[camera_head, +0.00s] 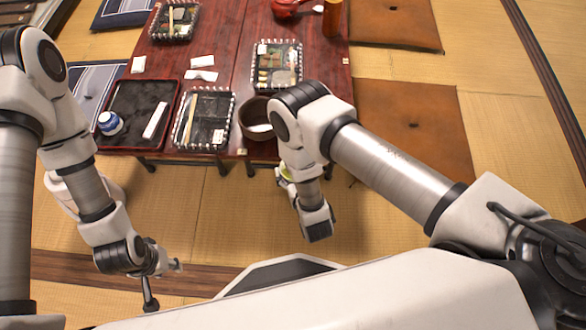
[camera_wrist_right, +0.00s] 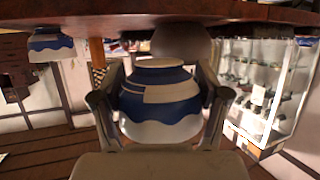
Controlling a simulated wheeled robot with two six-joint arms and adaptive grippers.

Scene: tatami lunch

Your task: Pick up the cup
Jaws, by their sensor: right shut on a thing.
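A blue-and-white cup (camera_wrist_right: 160,100) fills the middle of the right wrist view, which looks upside down. My right gripper (camera_wrist_right: 160,108) is shut on this cup, with one finger on each side of it. In the head view my right arm hides most of that gripper and the held cup, by the table's near edge. A second blue-and-white cup (camera_head: 110,122) stands on the black tray at the table's left; a similar cup also shows in the right wrist view (camera_wrist_right: 50,44). My left gripper (camera_head: 166,284) is open and empty, low over the floor, away from the table.
The dark red table (camera_head: 226,70) holds a black tray (camera_head: 124,143), several clear-edged food boxes such as one (camera_head: 206,133), and a dark round bowl (camera_head: 250,106) close to my right arm. Brown cushions (camera_head: 410,130) lie on the right. The tatami floor before the table is clear.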

